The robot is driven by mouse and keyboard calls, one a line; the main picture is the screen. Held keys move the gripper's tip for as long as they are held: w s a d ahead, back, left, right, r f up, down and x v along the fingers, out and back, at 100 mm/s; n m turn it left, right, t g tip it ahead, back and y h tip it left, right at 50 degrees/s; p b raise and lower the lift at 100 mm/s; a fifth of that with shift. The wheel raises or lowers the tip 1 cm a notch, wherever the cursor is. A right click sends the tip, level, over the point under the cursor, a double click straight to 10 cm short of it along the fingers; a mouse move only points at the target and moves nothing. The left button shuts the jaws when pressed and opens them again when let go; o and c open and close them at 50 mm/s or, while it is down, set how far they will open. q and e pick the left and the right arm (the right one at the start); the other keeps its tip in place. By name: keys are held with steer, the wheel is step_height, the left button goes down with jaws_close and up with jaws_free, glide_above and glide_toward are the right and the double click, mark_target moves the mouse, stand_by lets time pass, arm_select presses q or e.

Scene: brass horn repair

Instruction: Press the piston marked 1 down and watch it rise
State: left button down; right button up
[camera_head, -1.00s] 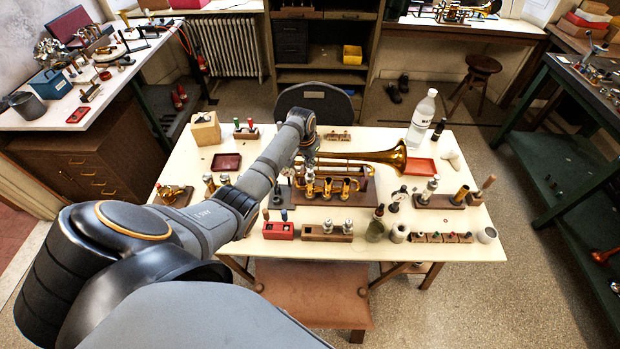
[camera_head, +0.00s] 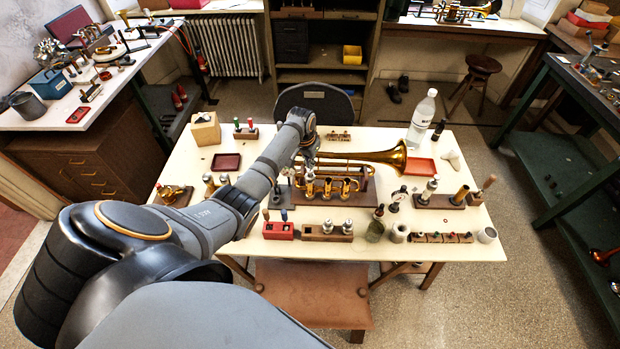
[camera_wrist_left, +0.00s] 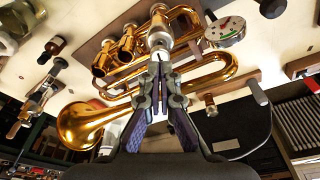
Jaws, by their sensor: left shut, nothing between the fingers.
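A brass horn (camera_head: 388,157) lies on a wooden stand on the white table, its bell toward the right. Its upright valves (camera_head: 328,187) stand in a row at the front. My left gripper (camera_head: 309,162) is at the left end of this row. In the left wrist view the closed fingertips (camera_wrist_left: 162,60) meet the pale top of a silver-capped valve (camera_wrist_left: 160,38), with nothing between them. They look to be touching it, but the gap is too small to judge. The other two valves (camera_wrist_left: 118,52) stand beside it. The piston's mark and height are not readable. My right gripper is out of view.
A round dial gauge (camera_wrist_left: 224,31) stands close beside the gripper in the wrist view. A red block (camera_head: 278,231) and a wooden block with silver parts (camera_head: 327,233) sit in front. A clear bottle (camera_head: 421,118) and an orange-red tray (camera_head: 421,166) are at the right.

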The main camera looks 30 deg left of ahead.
mark_target(310, 170)
arm_select(q)
steer(key=shift+f, duration=0.2)
steer(key=shift+f+b, duration=1.05)
steer(key=shift+f, duration=0.5)
step_height(310, 170, up, 6)
steer(key=p, duration=0.5)
steer(key=shift+f, duration=0.35)
steer(key=shift+f, duration=0.1)
